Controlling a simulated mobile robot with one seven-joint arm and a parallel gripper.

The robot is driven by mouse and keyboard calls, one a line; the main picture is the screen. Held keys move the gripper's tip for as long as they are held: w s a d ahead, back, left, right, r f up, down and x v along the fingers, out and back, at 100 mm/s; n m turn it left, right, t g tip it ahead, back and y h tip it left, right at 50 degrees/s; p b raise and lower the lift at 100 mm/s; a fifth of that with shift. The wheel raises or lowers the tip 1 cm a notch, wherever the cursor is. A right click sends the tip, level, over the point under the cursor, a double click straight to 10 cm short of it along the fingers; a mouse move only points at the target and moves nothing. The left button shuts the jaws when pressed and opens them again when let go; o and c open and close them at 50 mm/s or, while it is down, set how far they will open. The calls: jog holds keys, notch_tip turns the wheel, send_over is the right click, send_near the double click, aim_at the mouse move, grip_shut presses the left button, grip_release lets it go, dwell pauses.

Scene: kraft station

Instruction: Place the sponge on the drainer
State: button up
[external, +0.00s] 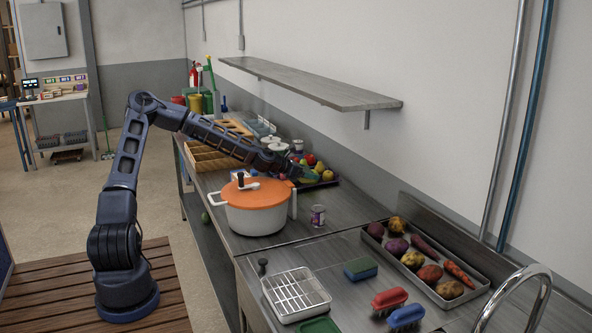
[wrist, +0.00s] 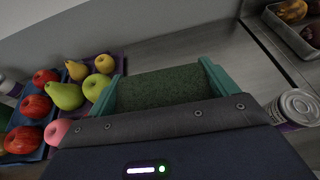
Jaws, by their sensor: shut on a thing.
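My gripper (external: 308,175) is over the far part of the counter, beside the fruit. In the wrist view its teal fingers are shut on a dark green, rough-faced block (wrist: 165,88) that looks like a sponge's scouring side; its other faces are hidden. In the external view the held block is too small to make out. Another sponge, blue with a green top (external: 360,268), lies on the near counter. The drainer (external: 296,294), a white rack in a shallow tray, stands to its left, well apart from my gripper.
A white pot with an orange lid (external: 256,204) and a can (external: 318,216) stand between my gripper and the drainer. A vegetable tray (external: 478,283), red and blue brushes (external: 405,316) and a faucet (external: 525,285) are nearby. A shelf (external: 310,84) overhangs the back.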

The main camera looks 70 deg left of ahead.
jog(key=shift+m+h, duration=0.4)
jog(key=a, duration=0.1)
jog(key=s+a, duration=0.1)
jog(key=a, duration=0.1)
jog(key=shift+s+a+f, duration=0.2)
jog(key=shift+a+f, duration=0.05)
jog(key=shift+a, duration=0.15)
jog(key=shift+s+a+m+h, duration=0.65)
jog(key=shift+s+a, duration=0.35)
jog(key=shift+a, duration=1.1)
notch_tip(320, 180, up, 9)
send_over(219, 178)
jog(key=shift+w+f+n, duration=0.1)
jog(key=shift+f+n, duration=0.05)
jog(key=shift+n, duration=0.1)
jog(key=shift+f, duration=0.1)
notch_tip(219, 178, down, 19)
jog(key=shift+f, duration=0.2)
